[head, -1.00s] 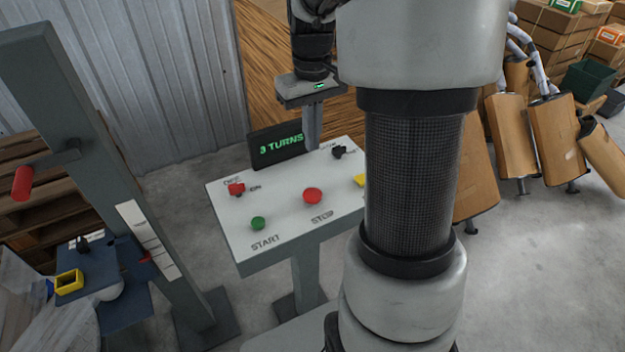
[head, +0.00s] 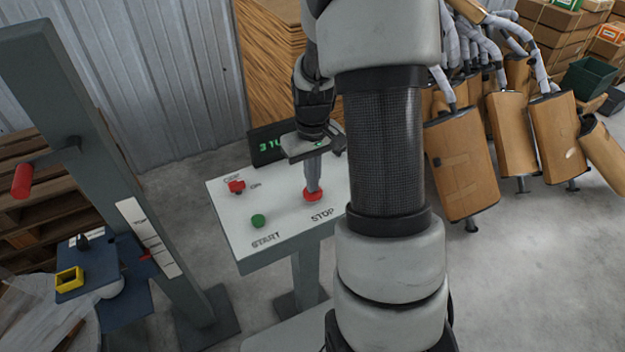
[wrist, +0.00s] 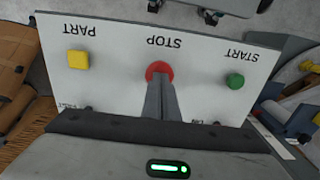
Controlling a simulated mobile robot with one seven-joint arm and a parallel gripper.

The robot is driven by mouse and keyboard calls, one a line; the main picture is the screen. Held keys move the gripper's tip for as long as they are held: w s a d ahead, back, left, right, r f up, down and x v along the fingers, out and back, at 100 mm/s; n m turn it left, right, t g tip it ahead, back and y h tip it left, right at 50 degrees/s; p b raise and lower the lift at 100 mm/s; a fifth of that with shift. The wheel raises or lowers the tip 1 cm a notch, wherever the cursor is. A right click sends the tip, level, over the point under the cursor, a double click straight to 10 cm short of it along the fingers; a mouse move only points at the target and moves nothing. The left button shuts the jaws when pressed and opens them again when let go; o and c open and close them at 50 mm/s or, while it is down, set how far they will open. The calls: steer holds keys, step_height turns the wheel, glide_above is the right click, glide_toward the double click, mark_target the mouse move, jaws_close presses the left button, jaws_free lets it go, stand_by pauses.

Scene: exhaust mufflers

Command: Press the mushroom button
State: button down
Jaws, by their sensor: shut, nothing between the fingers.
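The red mushroom button (head: 311,197), labelled STOP, sits on the white sloped control panel (head: 215,205). My gripper (head: 313,188) is shut and empty, with its fingers pointing down and their tips at the red button. In the wrist view the red button (wrist: 159,70) shows around the far side of my gripper's fingertips (wrist: 160,82), which overlap it. The tips look to be on or just above the button; I cannot tell whether it is pushed in. The fingers hide part of its top.
A green START button (head: 258,221) and a red switch (head: 237,186) are on the panel. A yellow PART button (wrist: 78,60) shows in the wrist view. The display (head: 268,147) is partly hidden by my arm. A grey post (head: 110,170) stands left; mufflers (head: 462,170) hang right.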

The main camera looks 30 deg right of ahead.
stand_by(0.3)
steer(key=shift+f+b, duration=0.7)
steer(key=shift+f, duration=0.25)
steer(key=shift+s+f, duration=0.15)
steer(key=shift+f, duration=0.05)
steer(key=shift+s, duration=0.15)
steer(key=shift+f, duration=0.1)
steer(key=shift+a+r, duration=0.1)
steer(key=shift+r, duration=0.3)
step_height(320, 180, up, 14)
steer(key=p, duration=0.2)
steer(key=shift+w+r+p, duration=0.15)
steer(key=shift+w+p, duration=0.2)
steer(key=shift+p, duration=0.05)
